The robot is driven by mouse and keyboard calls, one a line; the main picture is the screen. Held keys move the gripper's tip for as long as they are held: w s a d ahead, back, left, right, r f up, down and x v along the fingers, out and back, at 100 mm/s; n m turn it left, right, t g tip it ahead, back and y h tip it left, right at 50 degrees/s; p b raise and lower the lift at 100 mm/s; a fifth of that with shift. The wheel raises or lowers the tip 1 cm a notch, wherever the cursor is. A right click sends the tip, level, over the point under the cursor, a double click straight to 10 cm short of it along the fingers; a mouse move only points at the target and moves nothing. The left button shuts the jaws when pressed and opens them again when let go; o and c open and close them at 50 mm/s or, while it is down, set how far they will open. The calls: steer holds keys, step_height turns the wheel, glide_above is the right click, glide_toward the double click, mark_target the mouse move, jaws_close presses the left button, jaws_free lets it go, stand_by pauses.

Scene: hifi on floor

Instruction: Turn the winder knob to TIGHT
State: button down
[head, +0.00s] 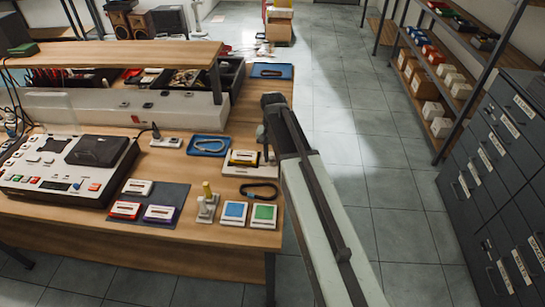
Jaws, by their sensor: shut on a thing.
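The winder (236,168) is a small white unit with a dark cassette in it, near the right edge of the wooden table. My gripper (265,148) reaches down at its right side from above and is shut. It appears to be shut on the winder knob, but the jaws and my arm hide the knob almost fully. The TIGHT mark and the knob's angle cannot be read from here.
A blue tray (208,145) with a carabiner lies left of the winder, and a dark carabiner (259,191) lies in front. Blue and green square pads (249,214) sit at the front corner. A cassette deck (62,172) stands at left. Drawer cabinets (495,190) stand across the clear floor.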

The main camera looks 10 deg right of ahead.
mark_target(273, 158)
steer(key=shift+m, duration=0.8)
steer(key=c, duration=1)
jaws_free()
steer(key=shift+r, duration=0.1)
step_height(273, 158, up, 8)
steer(key=p, duration=0.8)
steer(key=shift+f, duration=0.2)
